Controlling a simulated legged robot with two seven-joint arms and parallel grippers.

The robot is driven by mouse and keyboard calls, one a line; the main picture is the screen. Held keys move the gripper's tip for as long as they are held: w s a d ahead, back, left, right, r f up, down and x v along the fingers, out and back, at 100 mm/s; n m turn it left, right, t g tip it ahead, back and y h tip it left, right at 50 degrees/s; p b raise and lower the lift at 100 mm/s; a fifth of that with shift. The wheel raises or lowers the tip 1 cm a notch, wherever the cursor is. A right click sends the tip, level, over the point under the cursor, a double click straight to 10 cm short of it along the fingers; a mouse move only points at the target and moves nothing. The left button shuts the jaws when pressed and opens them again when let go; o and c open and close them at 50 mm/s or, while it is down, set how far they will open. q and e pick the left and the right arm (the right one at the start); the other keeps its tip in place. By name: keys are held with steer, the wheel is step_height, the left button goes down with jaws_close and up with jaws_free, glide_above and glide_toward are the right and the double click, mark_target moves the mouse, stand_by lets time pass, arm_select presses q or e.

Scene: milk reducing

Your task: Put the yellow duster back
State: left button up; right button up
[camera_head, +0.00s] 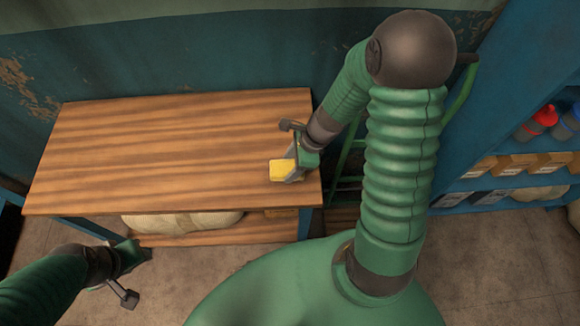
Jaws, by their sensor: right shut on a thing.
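The yellow duster (283,170) is a small yellow block at the right end of the wooden table (160,150), near its front right corner. My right gripper (294,163) is shut on it from the right. Whether the duster touches the tabletop or is held just above it, I cannot tell. My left gripper (124,279) is low at the front left, in front of the table and away from the duster.
The tabletop is otherwise bare. Pale sacks (180,221) lie on the table's lower shelf. A blue shelf unit (500,120) with boxes and bottles stands at the right. A green metal frame (347,165) stands between table and shelf unit. A wall is behind the table.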

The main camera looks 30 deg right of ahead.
steer(key=f, duration=0.2)
steer(key=shift+s+a+f+b, duration=0.2)
steer(key=shift+a+f+b, duration=0.1)
steer(key=shift+f, duration=0.1)
steer(key=shift+w, duration=0.15)
steer(key=shift+c, duration=0.5)
steer(key=o, duration=1.3)
steer(key=shift+d, duration=0.1)
arm_select(q)
steer(key=shift+a+f, duration=0.1)
steer(key=shift+f, duration=0.35)
arm_select(e)
steer(key=shift+d, duration=0.1)
steer(key=p+v, duration=0.3)
steer(key=v, duration=0.9)
arm_select(q)
steer(key=r, duration=0.2)
steer(key=shift+s+a+r, duration=0.15)
steer(key=shift+a+r, duration=0.2)
steer(key=shift+a, duration=0.05)
arm_select(e)
steer(key=s+a+r+n+h, duration=0.1)
steer(key=a+n, duration=0.4)
steer(key=n, duration=0.7)
steer(key=a+r+n+h, duration=0.1)
steer(key=a+n+h, duration=0.2)
steer(key=n, duration=0.9)
steer(key=shift+s+a, duration=0.4)
steer(key=shift+a, duration=0.55)
